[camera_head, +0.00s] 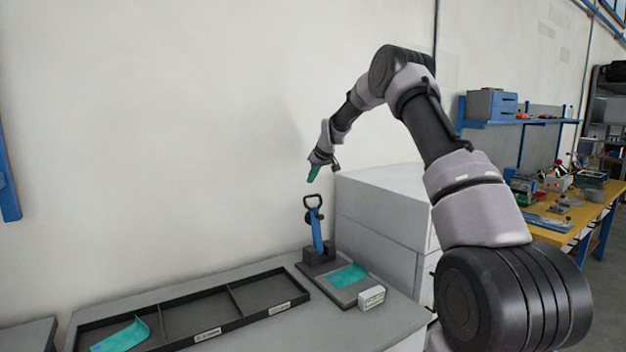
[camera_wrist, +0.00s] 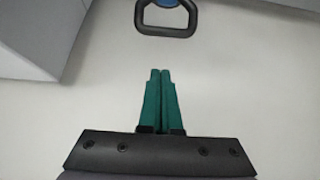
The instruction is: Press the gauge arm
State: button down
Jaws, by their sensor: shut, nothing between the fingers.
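The gauge arm (camera_head: 317,230) is a blue lever with a black loop handle (camera_head: 312,202), standing upright on a dark gauge base (camera_head: 319,256) on the bench. My gripper (camera_head: 313,176) has green fingers and is above the loop handle, apart from it. In the wrist view my gripper (camera_wrist: 160,72) is shut and empty, its two fingers side by side. The loop handle (camera_wrist: 166,33) shows at the top of that view, beyond the fingertips. A teal piece (camera_head: 346,275) lies on the gauge's flat plate, in front of the lever.
A black divided tray (camera_head: 192,316) with labels lies left of the gauge, with another teal piece (camera_head: 122,337) in its left compartment. A small white labelled block (camera_head: 371,297) sits at the plate's front. A grey cabinet (camera_head: 385,215) stands close on the right. The wall is behind.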

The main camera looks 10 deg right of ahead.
jog(key=x, duration=0.7)
jog(key=shift+s+d, duration=0.35)
jog(key=shift+s, duration=0.55)
jog(key=shift+s+d, duration=0.35)
jog(key=shift+s, duration=0.55)
